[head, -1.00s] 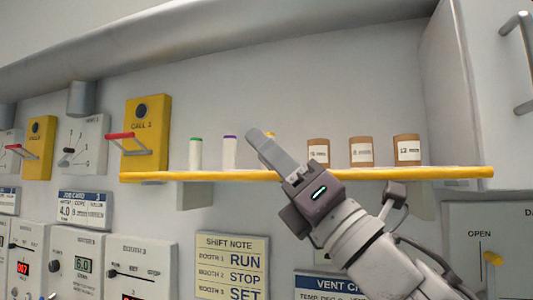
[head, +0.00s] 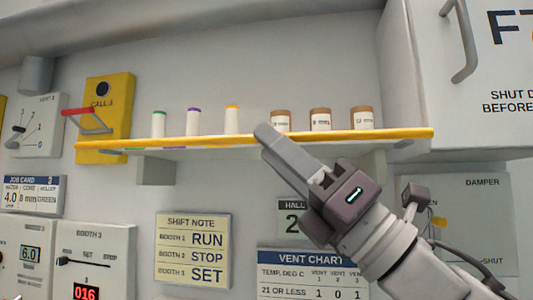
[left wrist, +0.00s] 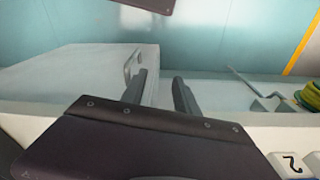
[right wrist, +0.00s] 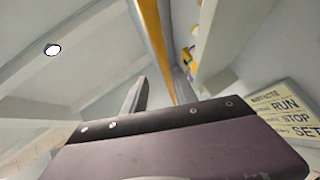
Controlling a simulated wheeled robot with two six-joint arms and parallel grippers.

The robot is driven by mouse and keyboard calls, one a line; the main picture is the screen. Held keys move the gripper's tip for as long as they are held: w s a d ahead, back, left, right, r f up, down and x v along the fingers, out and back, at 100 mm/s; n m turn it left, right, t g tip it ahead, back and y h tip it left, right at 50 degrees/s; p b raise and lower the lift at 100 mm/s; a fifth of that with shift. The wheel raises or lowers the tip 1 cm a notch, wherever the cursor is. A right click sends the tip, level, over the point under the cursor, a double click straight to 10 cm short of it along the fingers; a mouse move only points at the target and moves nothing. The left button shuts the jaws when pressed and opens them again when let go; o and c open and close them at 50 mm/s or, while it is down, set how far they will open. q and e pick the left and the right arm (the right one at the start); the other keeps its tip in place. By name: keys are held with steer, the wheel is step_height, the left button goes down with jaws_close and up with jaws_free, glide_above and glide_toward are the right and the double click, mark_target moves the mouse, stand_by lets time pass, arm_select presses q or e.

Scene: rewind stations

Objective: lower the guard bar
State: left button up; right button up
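A yellow bar (head: 200,141) runs along the front edge of the shelf. A red-topped grey lever (head: 78,112) sticks out from the yellow CALL 3 box (head: 105,148) at left. I cannot tell for sure which is the guard bar. My right gripper (head: 266,132) overlaps the yellow bar in the head view. In the right wrist view its fingers (right wrist: 160,92) stand apart, and the yellow bar (right wrist: 152,40) shows beyond and between them; contact is not clear. My left gripper (left wrist: 160,90) is open and empty, outside the head view.
Several capped tubes and brown jars (head: 320,119) stand on the shelf. Below are a shift note (head: 193,249), a vent chart (head: 313,274) and booth panels (head: 92,262). A cabinet (head: 492,75) with a handle is at upper right, above a damper panel (head: 487,205).

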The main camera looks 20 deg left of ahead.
steer(key=w+d+f+b, duration=0.3)
steer(key=d+f+b, duration=0.2)
steer(key=f, duration=0.1)
steer(key=shift+d, duration=0.4)
steer(key=shift+w, duration=0.1)
